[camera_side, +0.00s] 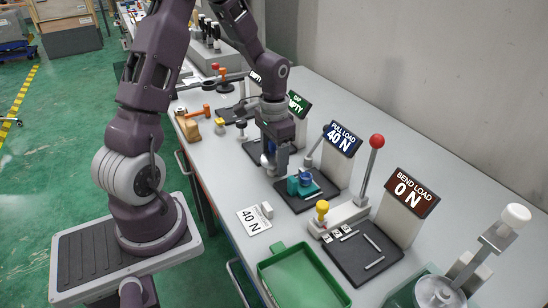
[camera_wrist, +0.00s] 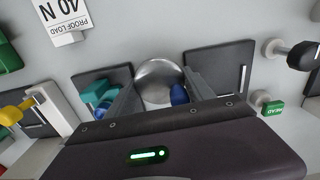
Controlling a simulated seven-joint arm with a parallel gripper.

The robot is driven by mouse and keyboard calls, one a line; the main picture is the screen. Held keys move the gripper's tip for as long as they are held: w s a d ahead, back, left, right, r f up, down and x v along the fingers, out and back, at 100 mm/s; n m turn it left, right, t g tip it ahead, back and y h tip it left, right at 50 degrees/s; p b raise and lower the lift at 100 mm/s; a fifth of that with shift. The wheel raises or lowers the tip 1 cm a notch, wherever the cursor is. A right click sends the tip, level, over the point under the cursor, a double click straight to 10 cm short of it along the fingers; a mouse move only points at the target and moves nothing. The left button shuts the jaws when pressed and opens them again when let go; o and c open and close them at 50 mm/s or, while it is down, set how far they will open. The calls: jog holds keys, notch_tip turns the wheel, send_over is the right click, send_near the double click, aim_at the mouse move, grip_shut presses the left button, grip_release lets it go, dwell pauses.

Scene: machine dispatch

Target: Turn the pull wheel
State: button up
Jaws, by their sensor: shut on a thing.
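A shiny round metal piece, which looks like the pull wheel (camera_wrist: 158,72), lies between my fingers in the wrist view. A blue part (camera_wrist: 178,94) shows beside it, inside the right finger. My gripper (camera_wrist: 160,88) is shut on the wheel; in the side view my gripper (camera_side: 273,167) points down and hides most of it. The pull load sign (camera_side: 342,138) reads 40 N. In front of it a teal fixture with a blue part (camera_side: 300,184) sits on a dark pad (camera_side: 312,201); the teal fixture also shows in the wrist view (camera_wrist: 92,90).
A card (camera_side: 254,219) reads 40 N, with "PROOF LOAD" legible in the wrist view. To the right are a red-knobbed lever (camera_side: 374,158), the bend load sign (camera_side: 410,193) at 0 N, a yellow knob (camera_side: 322,207) and a green tray (camera_side: 302,250).

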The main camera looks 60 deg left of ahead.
aim_at(274, 158)
jog(key=m, duration=0.5)
jog(key=shift+m, duration=0.4)
dwell(0.4)
jog(key=o, duration=1.4)
jog(key=shift+c, duration=0.2)
notch_tip(274, 158, up, 7)
jog(key=shift+r, duration=0.1)
jog(key=shift+d, duration=0.15)
